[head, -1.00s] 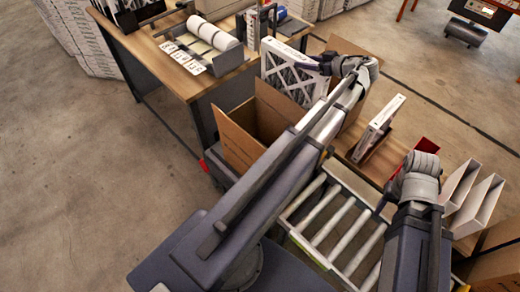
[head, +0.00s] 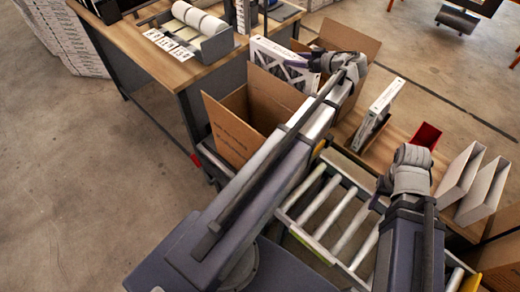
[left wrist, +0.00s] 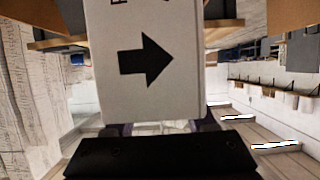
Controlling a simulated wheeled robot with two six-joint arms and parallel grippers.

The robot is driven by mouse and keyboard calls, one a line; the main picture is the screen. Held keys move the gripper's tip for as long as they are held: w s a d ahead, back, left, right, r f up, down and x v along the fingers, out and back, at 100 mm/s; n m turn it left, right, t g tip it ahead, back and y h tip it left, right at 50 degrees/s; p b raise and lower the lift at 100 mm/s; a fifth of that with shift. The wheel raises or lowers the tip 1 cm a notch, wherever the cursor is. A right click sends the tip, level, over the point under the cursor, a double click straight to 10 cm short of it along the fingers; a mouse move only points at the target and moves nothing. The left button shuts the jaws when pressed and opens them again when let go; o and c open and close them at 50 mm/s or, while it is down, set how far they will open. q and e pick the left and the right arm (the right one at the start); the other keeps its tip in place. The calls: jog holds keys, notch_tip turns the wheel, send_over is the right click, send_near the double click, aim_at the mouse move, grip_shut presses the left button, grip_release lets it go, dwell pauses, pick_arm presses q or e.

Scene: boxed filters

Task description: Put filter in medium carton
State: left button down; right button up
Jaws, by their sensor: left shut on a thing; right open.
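My left gripper (head: 318,64) is shut on a white-framed pleated filter (head: 282,62), held upright at the open cardboard cartons. The filter's lower part is hidden, so I cannot tell whether it is inside a carton. One open carton (head: 236,132) stands in front of it with flaps up; another open carton (head: 350,40) is behind my left wrist. I cannot tell which is the medium one. In the left wrist view the filter's white edge (left wrist: 146,85) with a black arrow stands above the dark gripper (left wrist: 160,140). My right gripper (head: 376,204) is open and empty over the roller conveyor.
A roller conveyor (head: 318,212) lies in front of the cartons. On the wooden bench to the right are a upright boxed filter (head: 384,100), a red bin (head: 426,135) and white open boxes (head: 462,172). A worktable (head: 185,68) with label rolls is at the back left.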

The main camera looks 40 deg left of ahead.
pick_arm(q)
jog(key=shift+f+b, duration=0.45)
jog(key=shift+f, duration=0.5)
pick_arm(e)
jog(key=shift+f, duration=1)
pick_arm(q)
jog(key=shift+f, duration=0.1)
pick_arm(e)
jog(key=shift+f, duration=0.1)
pick_arm(q)
notch_tip(320, 180, down, 18)
jog(key=b, duration=1.8)
pick_arm(e)
notch_tip(320, 180, down, 18)
pick_arm(q)
jog(key=c, duration=0.5)
grip_release()
jog(key=p+v, duration=0.2)
jog(key=v, duration=0.3)
jog(key=p+v, duration=0.2)
jog(key=v, duration=0.3)
jog(key=shift+d+r, duration=0.25)
jog(key=shift+r, duration=0.15)
jog(key=shift+o, duration=0.2)
jog(key=shift+s+d+r+p, duration=0.15)
jog(key=shift+d+p, duration=0.15)
jog(key=shift+d, duration=0.35)
pick_arm(e)
jog(key=shift+r, duration=2.45)
